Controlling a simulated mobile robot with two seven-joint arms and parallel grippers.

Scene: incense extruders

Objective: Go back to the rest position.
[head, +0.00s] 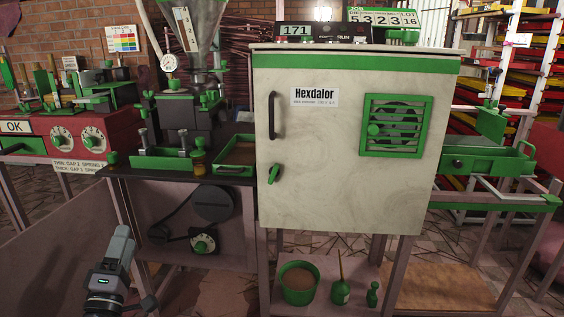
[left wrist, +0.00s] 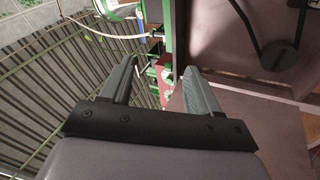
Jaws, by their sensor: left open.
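My left gripper (left wrist: 158,68) shows in the left wrist view with its two grey fingers spread apart and nothing between them. My right gripper is in neither view.
A pale cabinet (head: 350,190) labelled Hexdalor stands in the middle. Left of it are the extruder (head: 187,112), a green tray (head: 236,152) and a red control box (head: 75,135). A green pot (head: 298,295) and bottles stand on the low shelf.

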